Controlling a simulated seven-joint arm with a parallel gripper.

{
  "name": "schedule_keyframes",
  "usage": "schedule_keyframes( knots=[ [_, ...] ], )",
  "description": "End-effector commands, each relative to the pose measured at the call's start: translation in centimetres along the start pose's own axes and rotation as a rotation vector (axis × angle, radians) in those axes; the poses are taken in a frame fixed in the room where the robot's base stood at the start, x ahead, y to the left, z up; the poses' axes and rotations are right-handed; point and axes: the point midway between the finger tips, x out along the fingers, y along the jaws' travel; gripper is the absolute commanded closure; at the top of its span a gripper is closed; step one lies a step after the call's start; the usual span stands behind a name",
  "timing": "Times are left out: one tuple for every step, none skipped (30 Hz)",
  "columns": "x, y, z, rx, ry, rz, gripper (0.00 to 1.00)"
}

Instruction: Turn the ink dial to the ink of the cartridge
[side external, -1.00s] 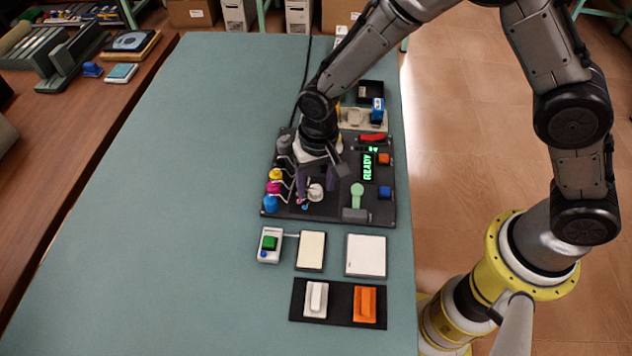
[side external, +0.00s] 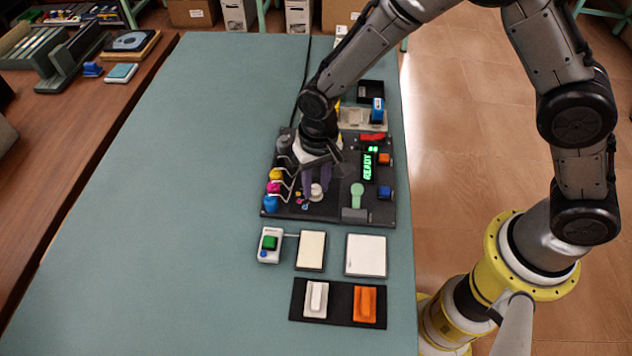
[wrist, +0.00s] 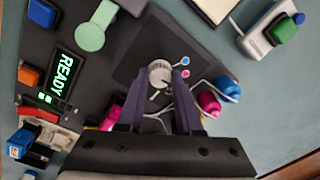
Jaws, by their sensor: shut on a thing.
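The ink dial (wrist: 160,73) is a pale ridged knob on the dark panel. In the wrist view my gripper (wrist: 160,78) has its two purple fingers on either side of it, shut on it. Blue (wrist: 186,61) and magenta (wrist: 186,73) ink marks show beside the dial; the fingers hide part of its surroundings. I cannot tell surely which mark the dial points at. In the side view the gripper (side external: 317,188) reaches down onto the dial. A blue cartridge (side external: 378,109) with a white label stands in a beige holder (side external: 352,119) at the panel's far end.
Yellow, magenta and blue ink pots (side external: 271,203) line the panel's left edge. A green READY display (side external: 369,166), a pale green lever (side external: 357,191) and orange and blue buttons (side external: 385,193) are to the right. A white box with a green button (side external: 269,243) lies in front.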

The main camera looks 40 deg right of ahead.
Motion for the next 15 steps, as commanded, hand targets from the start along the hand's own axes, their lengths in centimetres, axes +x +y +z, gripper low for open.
schedule_keyframes(
  knots=[
    [-0.07, 0.01, -0.03, -0.027, -0.001, -0.001, 1.00],
    [-0.06, 0.02, -0.02, -0.047, -0.002, 0.000, 1.00],
    [-0.09, 0.01, -0.04, -0.075, -0.002, -0.001, 1.00],
    [-0.10, 0.00, -0.06, -0.095, -0.002, -0.001, 1.00],
    [-0.08, 0.00, -0.05, -0.117, -0.003, -0.001, 1.00],
    [-0.07, 0.01, -0.05, -0.145, -0.004, -0.001, 1.00],
    [-0.08, 0.01, -0.05, -0.167, -0.005, -0.001, 1.00],
    [-0.08, 0.01, -0.06, -0.187, -0.005, -0.001, 1.00],
    [-0.08, 0.01, -0.07, -0.214, -0.006, -0.001, 1.00],
    [-0.11, -0.01, -0.09, -0.235, -0.006, -0.002, 1.00],
    [-0.12, -0.02, -0.10, -0.254, -0.006, -0.002, 1.00],
    [-0.10, 0.00, -0.09, -0.278, -0.007, -0.001, 1.00],
    [-0.08, 0.01, -0.08, -0.296, -0.008, -0.001, 1.00],
    [-0.08, 0.01, -0.07, -0.312, -0.009, -0.001, 1.00],
    [-0.09, 0.01, -0.09, -0.332, -0.009, -0.001, 1.00]
  ],
)
